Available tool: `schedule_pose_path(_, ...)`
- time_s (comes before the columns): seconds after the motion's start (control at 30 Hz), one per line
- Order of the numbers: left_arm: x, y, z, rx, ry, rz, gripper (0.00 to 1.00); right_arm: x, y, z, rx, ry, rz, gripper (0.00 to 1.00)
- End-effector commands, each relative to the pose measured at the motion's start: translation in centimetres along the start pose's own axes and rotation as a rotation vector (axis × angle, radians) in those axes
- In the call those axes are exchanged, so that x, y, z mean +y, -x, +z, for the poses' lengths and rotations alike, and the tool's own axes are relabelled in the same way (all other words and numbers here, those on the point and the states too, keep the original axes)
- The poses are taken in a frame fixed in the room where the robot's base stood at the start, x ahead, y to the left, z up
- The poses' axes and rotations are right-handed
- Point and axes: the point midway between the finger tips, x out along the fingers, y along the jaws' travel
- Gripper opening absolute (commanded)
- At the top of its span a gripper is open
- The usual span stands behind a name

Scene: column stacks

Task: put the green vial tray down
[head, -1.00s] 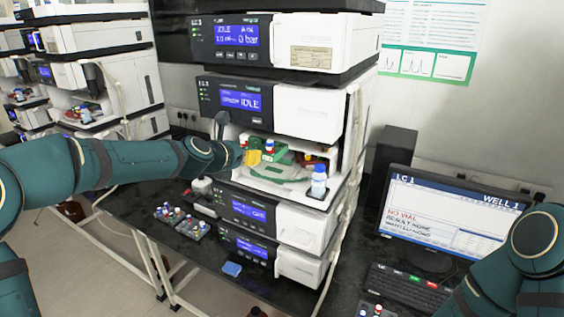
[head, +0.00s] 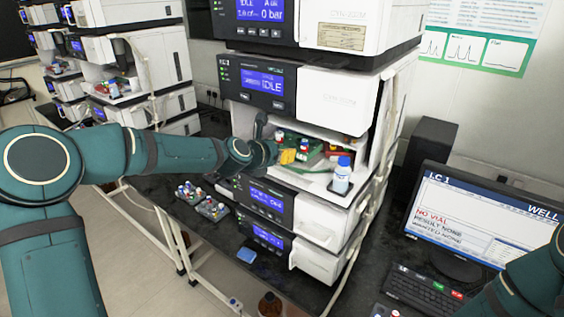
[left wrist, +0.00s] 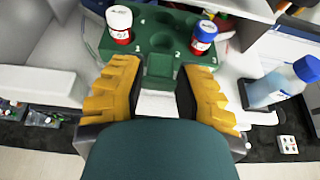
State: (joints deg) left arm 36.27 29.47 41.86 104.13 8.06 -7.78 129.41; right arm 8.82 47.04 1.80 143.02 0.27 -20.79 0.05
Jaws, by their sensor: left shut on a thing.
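The green vial tray (left wrist: 152,42) lies just past my left gripper (left wrist: 160,92) in the left wrist view. My left gripper's yellow fingers are shut on the tray's narrow green tab. A white-capped red vial (left wrist: 119,28) and a blue-capped red and white vial (left wrist: 203,37) stand in the tray; other wells are empty. In the head view my left gripper (head: 288,156) is at the open bay of the middle instrument (head: 338,102), with the tray inside the bay. I cannot tell whether the tray's underside touches the bay floor. My right gripper is out of view.
A blue-capped bottle (head: 342,176) stands at the bay's right front edge. The monitor (head: 480,225) reads NO VIAL.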

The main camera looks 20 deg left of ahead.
Motion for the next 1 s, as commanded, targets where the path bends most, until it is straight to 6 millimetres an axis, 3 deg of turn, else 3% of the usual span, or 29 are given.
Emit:
schedule_pose_path(0.2, 0.0, -1.1, -2.6, 0.001, 0.001, -0.001, 0.0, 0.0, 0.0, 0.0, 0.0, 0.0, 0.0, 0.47)
schedule_pose_path(0.63, 0.0, -1.3, -3.2, 0.0, 0.0, 0.0, 0.0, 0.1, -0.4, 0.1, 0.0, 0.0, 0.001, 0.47)
schedule_pose_path(0.67, 0.0, -1.3, -3.1, 0.0, 0.0, 0.0, 0.46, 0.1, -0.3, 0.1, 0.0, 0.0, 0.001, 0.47)
schedule_pose_path(0.7, 0.0, -1.2, -3.1, 0.0, 0.0, 0.0, 0.58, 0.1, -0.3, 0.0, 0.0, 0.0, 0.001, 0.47)
schedule_pose_path(1.0, 0.0, -1.2, -3.0, 0.0, 0.0, 0.0, 0.58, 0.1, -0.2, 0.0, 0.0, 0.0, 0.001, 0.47)
